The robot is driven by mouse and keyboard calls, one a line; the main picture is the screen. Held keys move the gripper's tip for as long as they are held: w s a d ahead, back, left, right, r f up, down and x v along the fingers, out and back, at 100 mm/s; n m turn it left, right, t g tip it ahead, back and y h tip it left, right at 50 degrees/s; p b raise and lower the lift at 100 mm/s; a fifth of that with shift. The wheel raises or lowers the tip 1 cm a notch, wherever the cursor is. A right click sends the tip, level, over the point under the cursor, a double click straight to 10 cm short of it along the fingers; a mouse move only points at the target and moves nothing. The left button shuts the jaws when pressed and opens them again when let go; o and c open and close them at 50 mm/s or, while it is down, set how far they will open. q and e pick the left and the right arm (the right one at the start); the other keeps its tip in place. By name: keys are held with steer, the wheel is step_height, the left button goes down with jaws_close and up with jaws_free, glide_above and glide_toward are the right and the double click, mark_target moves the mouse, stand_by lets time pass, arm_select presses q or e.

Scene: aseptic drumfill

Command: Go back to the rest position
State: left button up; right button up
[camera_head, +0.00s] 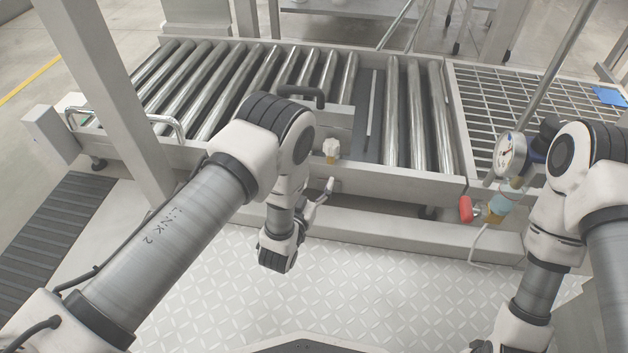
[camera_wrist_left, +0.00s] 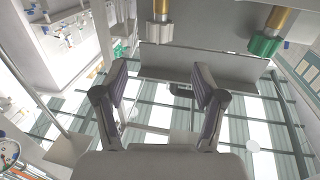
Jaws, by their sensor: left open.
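My left arm reaches in from the left, bends at the elbow over the conveyor's front edge and hangs down in front of it. My left gripper (camera_head: 325,192) is small and partly hidden by its own wrist in the head view. In the left wrist view its two fingers (camera_wrist_left: 160,85) stand apart with nothing between them. My right arm hangs at the right of the head view; its gripper is out of the picture.
The roller conveyor (camera_head: 400,110) lies behind my left arm. A white knob (camera_head: 330,148) sits on its front near that arm. A pressure gauge (camera_head: 510,153) and a red-ended fitting (camera_head: 466,209) stand near my right arm. Patterned floor plate (camera_head: 400,290) is clear in front.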

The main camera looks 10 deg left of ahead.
stand_by(0.3)
arm_select(q)
steer(key=s+a+r+n+g+y+p, duration=0.25)
steer(key=s+a+r+p, duration=0.25)
steer(key=a+r+p, duration=0.6)
steer(key=s+f+g+p, duration=0.1)
steer(key=s+f+g, duration=0.3)
steer(key=s, duration=0.6)
steer(key=s+a+f+g+p, duration=0.1)
steer(key=s+f+g+p, duration=0.1)
steer(key=s+g, duration=0.6)
steer(key=s+f+g+p, duration=0.1)
steer(key=s+f+g, duration=0.15)
steer(key=s, duration=0.95)
step_height(320, 180, up, 38)
steer(key=p, duration=3.8)
steer(key=shift+w+g, duration=0.15)
steer(key=shift+g, duration=0.25)
steer(key=shift+m, duration=0.25)
